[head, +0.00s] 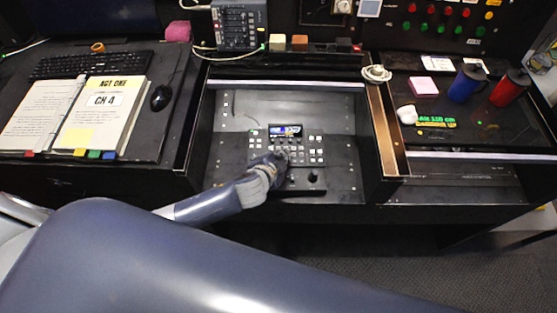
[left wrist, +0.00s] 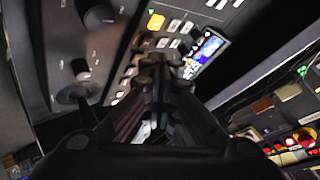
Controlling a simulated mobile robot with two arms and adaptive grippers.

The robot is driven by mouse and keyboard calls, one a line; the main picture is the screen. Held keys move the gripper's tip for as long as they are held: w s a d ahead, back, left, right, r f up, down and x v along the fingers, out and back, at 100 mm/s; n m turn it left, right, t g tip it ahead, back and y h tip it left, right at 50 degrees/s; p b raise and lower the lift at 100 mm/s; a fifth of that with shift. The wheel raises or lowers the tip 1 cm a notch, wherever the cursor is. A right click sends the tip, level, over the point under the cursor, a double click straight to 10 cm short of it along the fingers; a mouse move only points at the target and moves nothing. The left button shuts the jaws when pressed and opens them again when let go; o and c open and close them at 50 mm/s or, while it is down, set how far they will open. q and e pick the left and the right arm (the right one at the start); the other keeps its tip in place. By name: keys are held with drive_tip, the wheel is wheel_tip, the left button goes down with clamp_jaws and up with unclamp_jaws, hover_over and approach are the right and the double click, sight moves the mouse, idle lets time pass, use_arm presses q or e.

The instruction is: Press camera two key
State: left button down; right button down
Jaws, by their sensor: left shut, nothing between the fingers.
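A black control panel (head: 314,179) is set in the recessed desk bay, with a small lit screen (head: 286,130) and rows of pale keys (head: 316,151). My left gripper (head: 280,158) is over the panel's key rows, just below the screen. In the left wrist view, the left gripper's fingertips (left wrist: 165,68) are together and empty, close to the keys beside the screen (left wrist: 208,50). One key (left wrist: 155,21) glows yellow-orange. The fingers hide some keys. The labels are too small to read, so I cannot tell which is the camera two key, or whether the fingertips touch one.
A joystick knob (head: 313,178) stands at the panel's lower right. An open binder (head: 106,117), a keyboard (head: 92,65) and a mouse (head: 161,98) lie to the left. A wooden edge (head: 385,130) borders the bay.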

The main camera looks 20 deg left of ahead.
use_arm(q)
drive_tip(key=shift+f, duration=0.1)
drive_tip(key=shift+w+f, duration=0.1)
drive_tip(key=shift+f, duration=0.2)
drive_tip(key=shift+f+b, duration=0.35)
drive_tip(key=shift+f, duration=0.05)
idle(0.4)
drive_tip(key=shift+r, duration=0.1)
drive_tip(key=shift+r+p, duration=0.7)
drive_tip(key=shift+p, duration=0.15)
drive_tip(key=r+p, duration=0.3)
drive_tip(key=s+r+p, duration=0.1)
drive_tip(key=r+p, duration=0.1)
drive_tip(key=shift+d, duration=0.1)
drive_tip(key=shift+w, duration=0.1)
idle(0.4)
